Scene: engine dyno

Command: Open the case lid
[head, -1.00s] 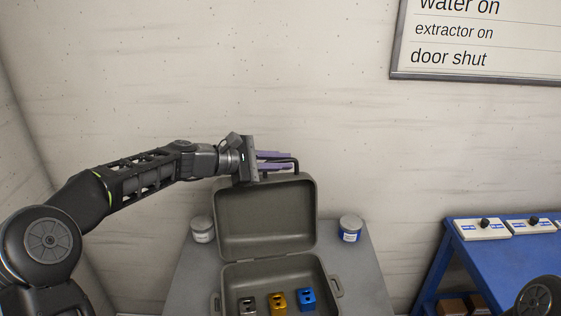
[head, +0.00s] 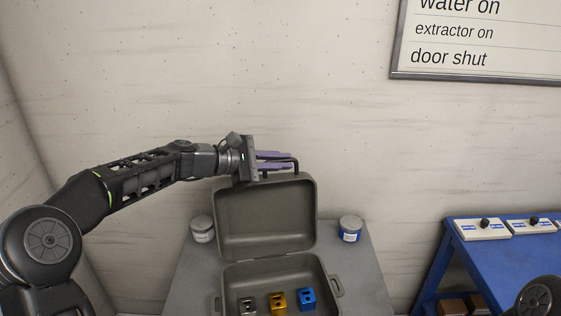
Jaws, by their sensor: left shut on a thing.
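The grey-green case (head: 333,287) sits on a grey table with its lid (head: 264,219) standing up, open, at the back. Its inside shows, holding a grey block (head: 248,306), a gold block (head: 278,303) and a blue block (head: 307,299). A black handle (head: 296,166) is at the lid's top edge. My left gripper (head: 280,160), with purple fingers, is at the top of the lid and shut on the handle. My right gripper is out of view; only a part of my right arm shows at the bottom right corner.
On the grey table (head: 363,280), a white-lidded grey tub (head: 202,230) stands left of the case and a blue-labelled tub (head: 350,229) stands right. A blue bench (head: 490,254) with switch boxes (head: 482,229) is at the right. The wall stands close behind the lid.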

